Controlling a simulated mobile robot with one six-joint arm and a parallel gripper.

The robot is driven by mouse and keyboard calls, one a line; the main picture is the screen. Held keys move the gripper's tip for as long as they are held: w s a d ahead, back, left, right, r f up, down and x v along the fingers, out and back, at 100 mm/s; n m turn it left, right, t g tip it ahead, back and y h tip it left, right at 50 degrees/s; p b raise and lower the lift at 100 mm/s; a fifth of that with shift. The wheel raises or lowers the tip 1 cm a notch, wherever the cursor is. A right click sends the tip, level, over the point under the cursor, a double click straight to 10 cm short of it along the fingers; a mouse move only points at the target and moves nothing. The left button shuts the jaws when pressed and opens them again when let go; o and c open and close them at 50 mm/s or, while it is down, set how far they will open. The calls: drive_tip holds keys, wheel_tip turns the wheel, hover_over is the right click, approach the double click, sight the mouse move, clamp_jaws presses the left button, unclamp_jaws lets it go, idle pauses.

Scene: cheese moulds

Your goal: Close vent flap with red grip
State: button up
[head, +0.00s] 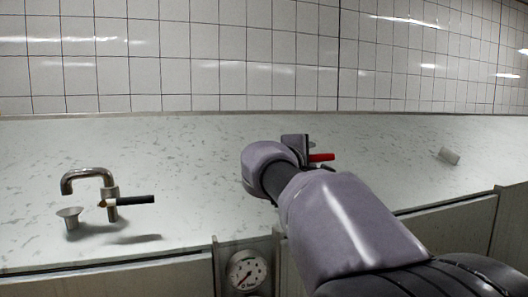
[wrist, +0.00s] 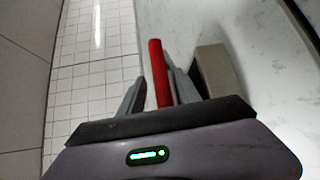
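The red grip (head: 321,157) shows in the head view as a short red bar just right of my gripper's end. In the wrist view the red grip (wrist: 158,72) stands between the two fingers of my gripper (wrist: 156,85). The fingers are apart, with a narrow gap on the left of the bar; the bar is close to the right finger, and I cannot tell if they touch. The vent flap itself is not clearly visible; my arm hides much of that spot in the head view.
A curved metal tap (head: 90,175) with a black lever (head: 136,200) and a small metal funnel (head: 70,217) stand at the left. A pressure gauge (head: 246,271) is on the front below the counter. Much of the pale counter (head: 200,150) is clear.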

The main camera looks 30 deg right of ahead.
drive_tip(key=shift+x, duration=1.15)
drive_tip(key=shift+s+a, duration=0.4)
drive_tip(key=shift+a, duration=0.15)
drive_tip(key=shift+c, duration=0.2)
drive_tip(key=shift+a, duration=0.15)
drive_tip(key=c, duration=0.4)
clamp_jaws()
